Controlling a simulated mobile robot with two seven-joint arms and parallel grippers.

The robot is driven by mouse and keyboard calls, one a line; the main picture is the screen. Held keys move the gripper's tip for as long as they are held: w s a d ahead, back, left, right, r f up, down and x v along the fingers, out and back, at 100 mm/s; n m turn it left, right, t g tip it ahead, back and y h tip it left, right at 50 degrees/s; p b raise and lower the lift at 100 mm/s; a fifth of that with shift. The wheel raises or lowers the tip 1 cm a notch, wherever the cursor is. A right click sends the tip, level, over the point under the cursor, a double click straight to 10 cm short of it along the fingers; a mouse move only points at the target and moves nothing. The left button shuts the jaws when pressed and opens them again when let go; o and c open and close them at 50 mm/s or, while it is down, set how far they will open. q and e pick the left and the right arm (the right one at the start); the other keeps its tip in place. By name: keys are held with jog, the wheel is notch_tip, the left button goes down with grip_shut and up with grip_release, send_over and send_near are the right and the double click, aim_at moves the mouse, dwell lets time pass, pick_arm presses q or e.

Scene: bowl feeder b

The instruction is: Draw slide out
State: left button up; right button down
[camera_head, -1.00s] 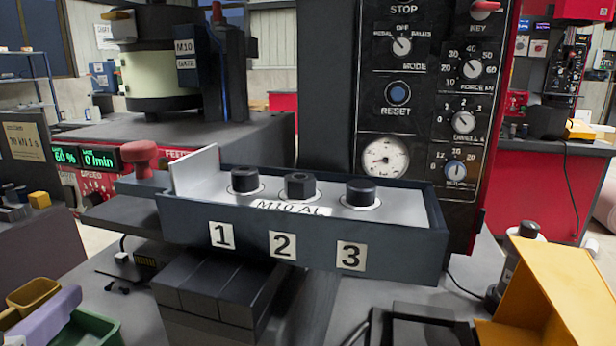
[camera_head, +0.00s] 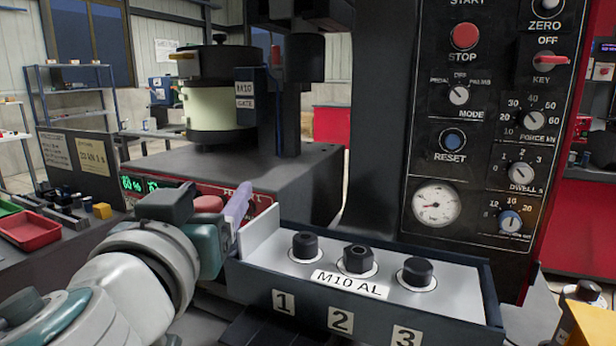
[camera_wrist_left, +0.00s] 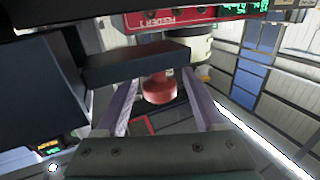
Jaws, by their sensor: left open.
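The slide (camera_head: 262,262) is a light plate in a dark tray with front numbers 1, 2 and 3. A label, M10 AL (camera_head: 351,283), lies on it. Its red knob (camera_head: 208,203) is at the left end, partly hidden by my left gripper (camera_head: 222,207) in the head view. In the left wrist view the red knob (camera_wrist_left: 159,90) shows between the two purple fingers of the open left gripper (camera_wrist_left: 160,100), with gaps visible at both sides. I cannot tell how far the fingertips reach past the knob. My right gripper is not in view.
Three black pieces, at the left (camera_head: 305,245), middle (camera_head: 358,259) and right (camera_head: 418,271), stand on the slide. The press panel (camera_head: 480,150) rises behind. The feeder box (camera_head: 225,165) is behind the knob. A red bin (camera_head: 30,230) is at far left.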

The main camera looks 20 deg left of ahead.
pick_arm(q)
jog(key=shift+w+a, duration=0.2)
jog(key=shift+w, duration=0.5)
grip_shut()
dwell(1.0)
